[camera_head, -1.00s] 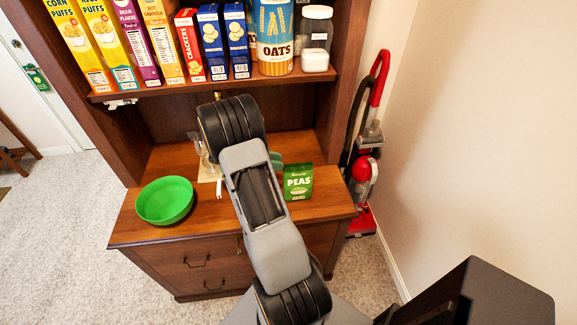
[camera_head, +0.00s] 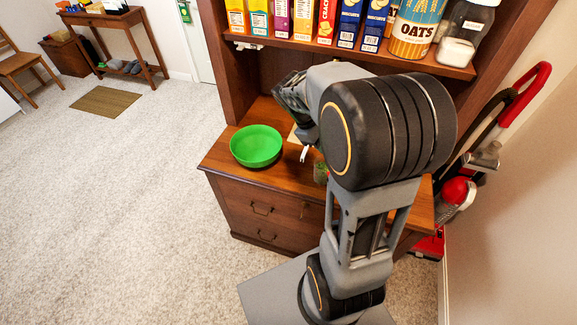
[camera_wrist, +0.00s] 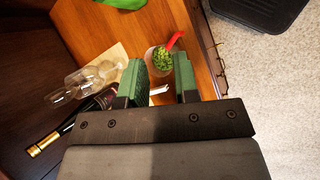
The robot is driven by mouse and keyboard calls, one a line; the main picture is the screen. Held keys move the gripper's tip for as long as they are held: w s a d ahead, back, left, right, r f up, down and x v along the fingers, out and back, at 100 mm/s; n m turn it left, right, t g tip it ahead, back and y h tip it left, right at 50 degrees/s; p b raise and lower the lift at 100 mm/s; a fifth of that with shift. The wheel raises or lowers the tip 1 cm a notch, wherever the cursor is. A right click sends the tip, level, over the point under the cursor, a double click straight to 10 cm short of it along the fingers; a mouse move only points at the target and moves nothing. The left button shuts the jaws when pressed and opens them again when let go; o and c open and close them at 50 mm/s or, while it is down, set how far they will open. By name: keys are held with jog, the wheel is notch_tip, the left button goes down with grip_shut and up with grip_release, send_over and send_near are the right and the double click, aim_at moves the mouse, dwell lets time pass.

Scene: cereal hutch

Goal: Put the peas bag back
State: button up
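The peas bag is not clearly visible now. In the head view my arm covers the counter spot where it stood. My gripper (camera_wrist: 160,82) is open above the hutch counter, its two green-padded fingers apart with nothing held between them. Beyond the fingertips, in the wrist view, is a small cup with green contents (camera_wrist: 163,60) and a red strip at its rim.
A green bowl (camera_head: 256,147) stands on the left of the counter. A wine glass (camera_wrist: 80,85) and a dark bottle (camera_wrist: 75,125) lie near the gripper in the wrist view. Above is a shelf of boxes and an oats canister (camera_head: 417,28). A red vacuum (camera_head: 458,190) stands at right.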

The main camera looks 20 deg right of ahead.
jog(key=s+a+r+m+t+y, duration=0.2)
jog(key=s+a+t, duration=0.1)
jog(key=a, duration=0.4)
jog(key=s+a+r+m+t+y, duration=0.1)
jog(key=s+a+m+t+y, duration=0.2)
jog(key=a, duration=0.4)
jog(key=shift+a+r+t+y, duration=0.3)
jog(key=shift+a+r+t, duration=0.1)
jog(key=shift+t, duration=0.4)
jog(key=shift+d, duration=0.1)
